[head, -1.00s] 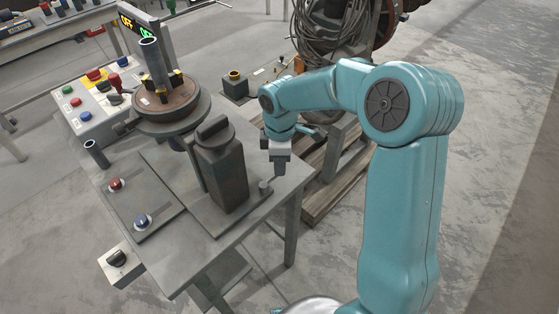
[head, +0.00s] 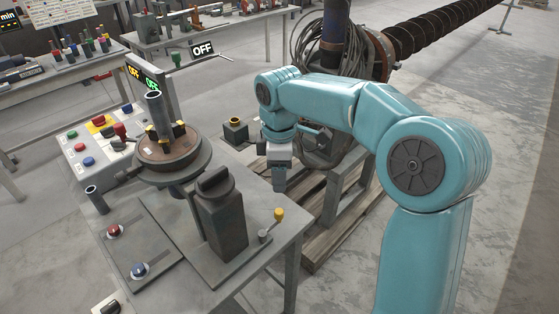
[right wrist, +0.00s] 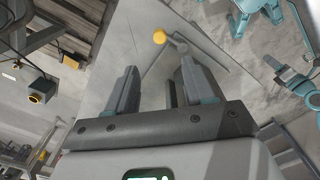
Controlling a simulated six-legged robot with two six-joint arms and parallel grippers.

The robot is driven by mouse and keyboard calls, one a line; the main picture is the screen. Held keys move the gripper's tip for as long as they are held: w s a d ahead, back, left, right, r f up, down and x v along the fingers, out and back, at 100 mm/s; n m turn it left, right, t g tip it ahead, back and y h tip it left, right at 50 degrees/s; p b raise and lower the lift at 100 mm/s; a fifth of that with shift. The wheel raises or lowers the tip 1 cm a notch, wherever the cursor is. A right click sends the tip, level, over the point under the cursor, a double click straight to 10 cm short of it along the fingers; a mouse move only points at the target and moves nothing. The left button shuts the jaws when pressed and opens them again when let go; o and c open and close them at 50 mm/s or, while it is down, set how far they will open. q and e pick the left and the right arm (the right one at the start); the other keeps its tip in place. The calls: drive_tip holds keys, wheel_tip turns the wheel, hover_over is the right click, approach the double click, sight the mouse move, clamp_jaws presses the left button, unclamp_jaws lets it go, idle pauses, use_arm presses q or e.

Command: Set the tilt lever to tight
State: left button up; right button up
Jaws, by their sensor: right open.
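The tilt lever is a short grey arm with a yellow knob (head: 278,214) on a small pivot at the right edge of the table, beside a dark upright housing (head: 221,215). The knob points up and to the right in the head view. In the right wrist view the yellow knob (right wrist: 159,36) shows beyond the fingers, between their tips. My right gripper (head: 279,187) is above the knob, apart from it. Its two fingers (right wrist: 160,80) are spread with nothing between them. My left gripper is not in view. No tight mark is readable at the lever.
A round turntable with an upright tube (head: 155,110) and a button panel (head: 88,145) stand left of the housing. Red (head: 114,230) and blue (head: 139,269) knobs sit on a front plate. A cable-draped auger machine (head: 335,110) stands behind my right arm.

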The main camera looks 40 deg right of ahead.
wheel_tip(320, 180, up, 3)
drive_tip(key=shift+f, duration=0.1)
drive_tip(key=shift+s, duration=0.15)
idle(0.6)
